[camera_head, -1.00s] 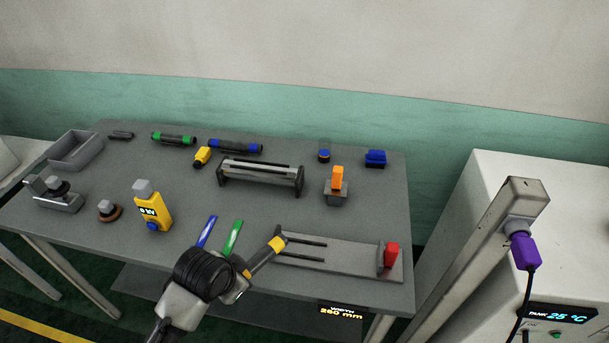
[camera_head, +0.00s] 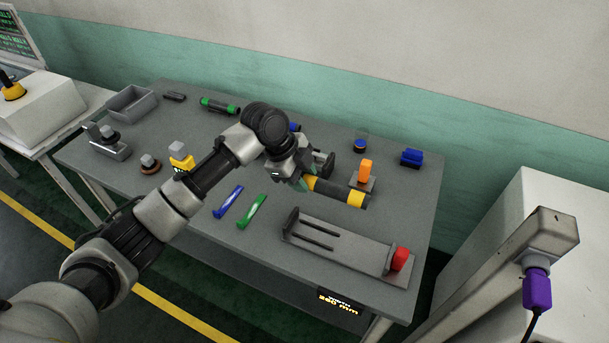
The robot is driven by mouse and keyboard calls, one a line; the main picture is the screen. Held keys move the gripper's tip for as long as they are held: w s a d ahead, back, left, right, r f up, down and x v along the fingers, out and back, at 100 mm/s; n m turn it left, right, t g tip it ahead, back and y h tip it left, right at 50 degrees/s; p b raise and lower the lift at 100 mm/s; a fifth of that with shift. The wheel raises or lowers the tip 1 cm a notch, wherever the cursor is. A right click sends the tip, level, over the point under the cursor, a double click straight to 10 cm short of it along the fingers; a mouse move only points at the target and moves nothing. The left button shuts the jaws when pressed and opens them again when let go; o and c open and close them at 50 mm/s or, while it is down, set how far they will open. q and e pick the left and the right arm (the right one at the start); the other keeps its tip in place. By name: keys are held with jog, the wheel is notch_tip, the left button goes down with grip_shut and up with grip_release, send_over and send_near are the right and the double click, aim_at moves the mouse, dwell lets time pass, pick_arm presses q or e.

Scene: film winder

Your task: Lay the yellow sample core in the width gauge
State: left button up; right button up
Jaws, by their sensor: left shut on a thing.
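The yellow sample core (camera_head: 341,192), a dark cylinder with yellow bands, is held by my left gripper (camera_head: 304,181). The gripper is shut on the core near its left end; the fingers are partly hidden by the wrist. The core points right and slightly toward the front, over the table behind the width gauge and apart from it. The width gauge (camera_head: 365,257) is a grey tray with two dark rails, an upright plate at its left end and a red knob (camera_head: 401,259) at its right. Its bed is empty. My right gripper is not in view.
An orange-handled device (camera_head: 365,174) stands close behind the core's right end. A blue strip (camera_head: 228,202) and a green strip (camera_head: 251,211) lie left of the gauge. My left arm hides part of the table. A green-banded core (camera_head: 219,106) lies at the back.

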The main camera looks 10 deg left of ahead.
pick_arm(q)
jog(key=shift+r+p, duration=0.15)
jog(key=shift+p, duration=0.2)
jog(key=shift+f+b, duration=0.5)
jog(key=shift+f, duration=0.35)
notch_tip(320, 180, down, 2)
jog(key=shift+f+b, duration=0.25)
jog(key=shift+b, duration=0.25)
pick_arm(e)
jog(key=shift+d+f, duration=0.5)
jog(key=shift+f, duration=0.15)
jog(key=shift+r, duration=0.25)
pick_arm(q)
jog(key=shift+f, duration=0.2)
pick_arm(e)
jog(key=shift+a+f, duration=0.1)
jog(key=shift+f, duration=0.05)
pick_arm(q)
jog(key=shift+f+b, duration=3)
jog(key=shift+f, duration=2.05)
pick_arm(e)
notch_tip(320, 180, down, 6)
pick_arm(q)
jog(key=shift+f, duration=0.2)
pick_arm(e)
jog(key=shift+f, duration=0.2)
